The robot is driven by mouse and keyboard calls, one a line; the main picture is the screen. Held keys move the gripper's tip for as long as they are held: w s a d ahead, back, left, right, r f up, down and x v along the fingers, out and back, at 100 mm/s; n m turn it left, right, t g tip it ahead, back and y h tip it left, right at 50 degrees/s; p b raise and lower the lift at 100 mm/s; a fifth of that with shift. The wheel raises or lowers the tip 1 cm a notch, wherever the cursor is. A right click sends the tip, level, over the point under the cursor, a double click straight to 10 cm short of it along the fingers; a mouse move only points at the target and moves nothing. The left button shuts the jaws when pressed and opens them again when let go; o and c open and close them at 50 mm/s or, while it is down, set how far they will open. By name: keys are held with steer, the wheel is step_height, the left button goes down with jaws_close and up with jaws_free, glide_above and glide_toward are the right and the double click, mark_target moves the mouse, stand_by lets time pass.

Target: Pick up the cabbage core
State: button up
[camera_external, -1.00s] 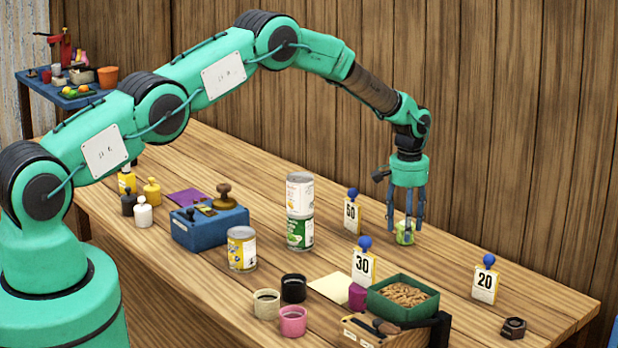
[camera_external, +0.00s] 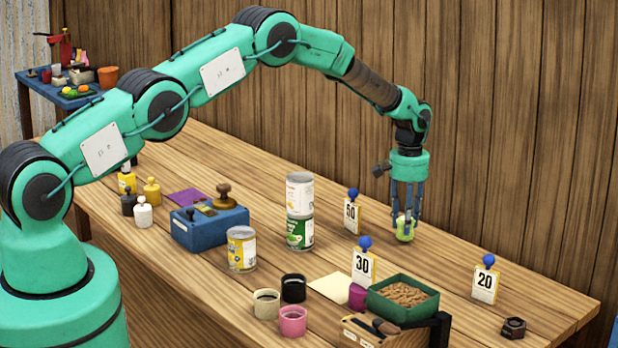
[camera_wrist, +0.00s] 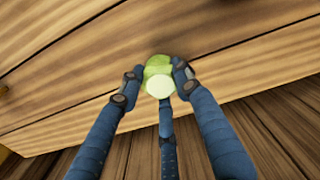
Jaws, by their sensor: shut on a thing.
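The cabbage core (camera_external: 405,230) is a small light-green piece with a pale round end, near the back edge of the wooden table. My gripper (camera_external: 405,218) points down with its blue fingers shut around the core. In the wrist view the cabbage core (camera_wrist: 158,78) sits between the fingertips of my gripper (camera_wrist: 157,85), its pale end toward the camera. It appears at or just above the tabletop; I cannot tell if it still touches the wood.
Number cards marked 50 (camera_external: 351,215), 30 (camera_external: 363,266) and 20 (camera_external: 485,283) stand nearby. Two stacked cans (camera_external: 300,212) are left of my gripper. A green tray (camera_external: 405,312) of brown pieces is in front.

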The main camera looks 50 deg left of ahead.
step_height(320, 180, up, 2)
steer(key=shift+r, duration=0.15)
steer(key=s+r, duration=0.1)
steer(key=s, duration=1.5)
steer(key=shift+d+r, duration=0.15)
steer(key=shift+r, duration=0.05)
